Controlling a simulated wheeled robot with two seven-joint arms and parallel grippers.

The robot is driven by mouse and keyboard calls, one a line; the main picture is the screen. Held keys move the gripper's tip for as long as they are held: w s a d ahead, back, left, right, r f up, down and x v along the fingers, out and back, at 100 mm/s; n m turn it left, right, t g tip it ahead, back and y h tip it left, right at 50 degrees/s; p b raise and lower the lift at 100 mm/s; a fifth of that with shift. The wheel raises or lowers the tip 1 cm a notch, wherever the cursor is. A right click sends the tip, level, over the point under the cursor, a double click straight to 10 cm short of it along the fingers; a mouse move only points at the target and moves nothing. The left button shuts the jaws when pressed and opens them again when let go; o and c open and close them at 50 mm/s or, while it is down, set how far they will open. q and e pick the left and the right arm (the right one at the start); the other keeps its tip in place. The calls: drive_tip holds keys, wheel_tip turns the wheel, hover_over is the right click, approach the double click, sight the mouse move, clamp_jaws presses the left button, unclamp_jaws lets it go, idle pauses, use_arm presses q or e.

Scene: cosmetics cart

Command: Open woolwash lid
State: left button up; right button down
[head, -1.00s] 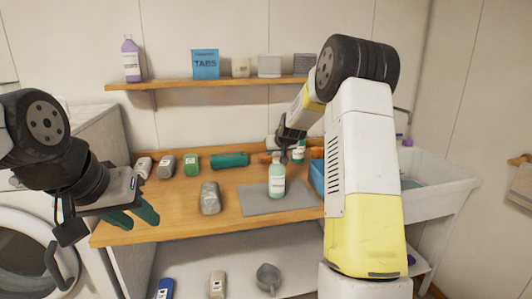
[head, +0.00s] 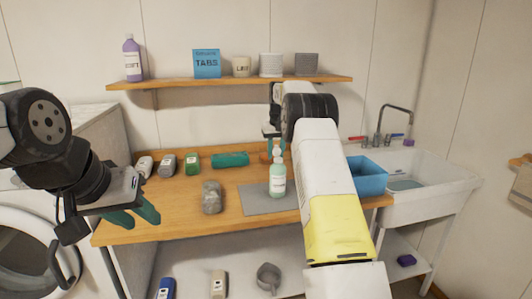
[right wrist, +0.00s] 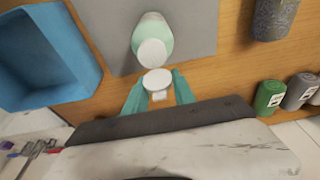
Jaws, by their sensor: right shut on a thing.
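The woolwash bottle (head: 278,182), pale green with a white label, stands upright on the grey mat (head: 255,203). The right wrist view shows it from above (right wrist: 152,22), with a round white top (right wrist: 152,52). My right gripper (right wrist: 157,90) is shut on the woolwash lid (right wrist: 157,80), a white disc between its green fingertips. The lid is beside the bottle's top in that view; whether they still touch is unclear. In the head view my arm partly hides this gripper. My left gripper (head: 136,216) is open and empty, in front of the table's left end.
A blue bin (head: 367,178) stands right of the mat, near the sink (head: 430,193). A grey stone-like container (head: 212,197) stands left of the mat. Several small bottles and a green roll (head: 230,159) line the table's back. A shelf (head: 230,81) hangs above.

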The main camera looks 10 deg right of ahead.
sight(277, 147)
drive_tip(key=shift+s+f+g, duration=0.1)
drive_tip(key=shift+f+g, duration=0.3)
drive_tip(key=shift+f, duration=0.05)
drive_tip(key=c, duration=1.1)
unclamp_jaws()
drive_tip(key=shift+r, duration=0.15)
drive_tip(key=shift+r, duration=0.1)
drive_tip(key=shift+r, duration=0.4)
drive_tip(key=r, duration=0.4)
drive_tip(key=s+r, duration=0.1)
drive_tip(key=r, duration=0.1)
drive_tip(key=shift+r, duration=0.35)
